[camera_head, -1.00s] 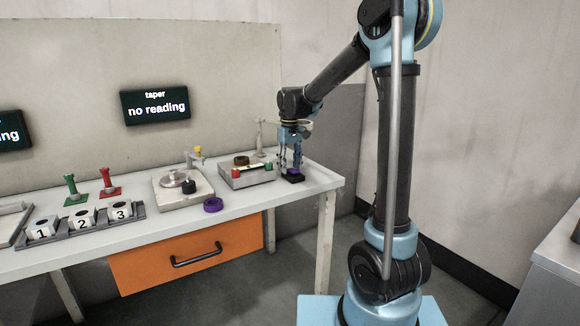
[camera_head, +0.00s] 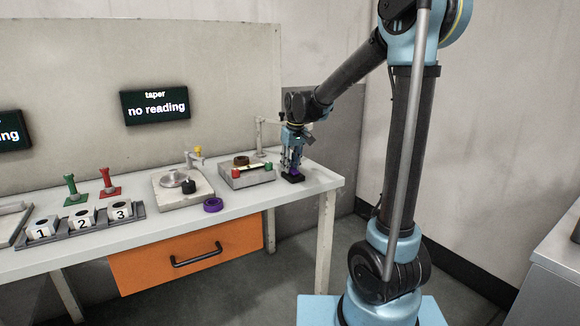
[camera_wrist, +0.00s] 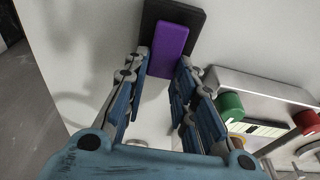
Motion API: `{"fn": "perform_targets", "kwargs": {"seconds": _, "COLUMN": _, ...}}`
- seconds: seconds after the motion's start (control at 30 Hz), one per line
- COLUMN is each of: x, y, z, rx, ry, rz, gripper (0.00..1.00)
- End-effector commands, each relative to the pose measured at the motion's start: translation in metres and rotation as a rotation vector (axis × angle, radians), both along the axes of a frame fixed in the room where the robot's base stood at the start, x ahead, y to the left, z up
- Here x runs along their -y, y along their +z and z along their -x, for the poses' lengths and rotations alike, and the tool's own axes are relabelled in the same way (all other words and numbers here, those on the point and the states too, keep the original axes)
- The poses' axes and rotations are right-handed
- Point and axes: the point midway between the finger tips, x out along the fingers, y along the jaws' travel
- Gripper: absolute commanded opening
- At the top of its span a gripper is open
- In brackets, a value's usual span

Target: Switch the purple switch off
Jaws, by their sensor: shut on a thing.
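The purple switch (camera_wrist: 170,48) is a purple rocker on a black base, which sits near the right end of the bench. In the head view its black base (camera_head: 293,179) shows under my gripper, and most of the purple part is hidden. My gripper (camera_head: 293,170) points down at it from above. In the wrist view my gripper (camera_wrist: 163,64) has one finger at each side of the purple rocker's near end and is shut on it. I cannot tell which way the rocker is tipped.
Left of the switch stands a grey box (camera_head: 246,180) with red and green buttons. The bench's right edge is close to the switch.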

Motion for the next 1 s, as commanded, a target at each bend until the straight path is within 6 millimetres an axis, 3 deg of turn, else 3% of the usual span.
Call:
{"fn": "perform_targets", "kwargs": {"seconds": 0.6, "x": 0.0042, "y": 0.0016, "z": 0.0030, "rx": 0.101, "ry": -0.001, "rz": -0.063, "gripper": 0.01}}
{"fn": "perform_targets", "kwargs": {"seconds": 0.63, "x": 0.0042, "y": 0.0016, "z": 0.0030, "rx": 0.101, "ry": -0.001, "rz": -0.063, "gripper": 0.29}}
{"fn": "perform_targets", "kwargs": {"seconds": 0.7, "x": 0.0040, "y": 0.0016, "z": 0.0030, "rx": 0.101, "ry": -0.001, "rz": -0.063, "gripper": 0.45}}
{"fn": "perform_targets", "kwargs": {"seconds": 1.0, "x": 0.0031, "y": 0.0020, "z": 0.0031, "rx": 0.100, "ry": -0.001, "rz": -0.065, "gripper": 0.45}}
